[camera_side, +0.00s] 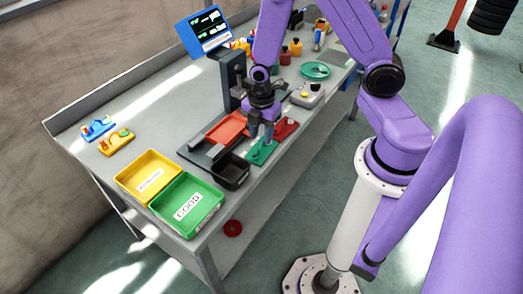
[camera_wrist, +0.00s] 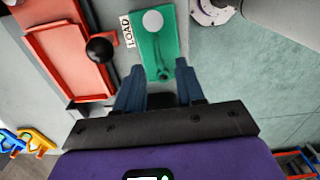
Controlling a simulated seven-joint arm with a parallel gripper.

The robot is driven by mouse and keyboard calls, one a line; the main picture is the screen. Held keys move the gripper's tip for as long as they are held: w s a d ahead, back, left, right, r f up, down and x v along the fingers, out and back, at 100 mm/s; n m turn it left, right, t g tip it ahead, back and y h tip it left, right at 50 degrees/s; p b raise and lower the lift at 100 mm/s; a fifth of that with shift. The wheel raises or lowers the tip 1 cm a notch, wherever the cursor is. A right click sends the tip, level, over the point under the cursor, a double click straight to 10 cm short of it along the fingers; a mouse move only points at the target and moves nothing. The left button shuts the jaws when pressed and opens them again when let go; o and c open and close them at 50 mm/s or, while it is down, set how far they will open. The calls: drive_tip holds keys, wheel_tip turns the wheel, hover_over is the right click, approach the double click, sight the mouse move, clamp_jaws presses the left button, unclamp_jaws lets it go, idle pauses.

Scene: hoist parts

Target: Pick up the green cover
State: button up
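The green cover (camera_wrist: 146,52) is a flat green rectangle with a white round spot near its far end and a darker green raised shape near its near end. It lies by a LOAD label (camera_wrist: 128,31) in the wrist view. In the side view the cover (camera_side: 260,154) lies near the front edge of the bench. My gripper (camera_side: 261,135) hangs just above it, pointing down. In the wrist view my gripper (camera_wrist: 158,82) has its two blue fingers apart, with the near end of the cover beyond and between the tips. I see nothing held between them.
A red-plated fixture (camera_side: 226,129) with a dark post stands close behind my gripper; its black knob (camera_wrist: 100,50) is left of the cover. A black bin (camera_side: 231,171), green GOOD tray (camera_side: 205,224) and yellow tray (camera_side: 126,184) stand to the left. A grey button box (camera_side: 307,95) stands right.

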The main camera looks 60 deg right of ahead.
sight(262, 142)
drive_tip(key=shift+d+f, duration=0.1)
drive_tip(key=shift+f, duration=2.05)
clamp_jaws()
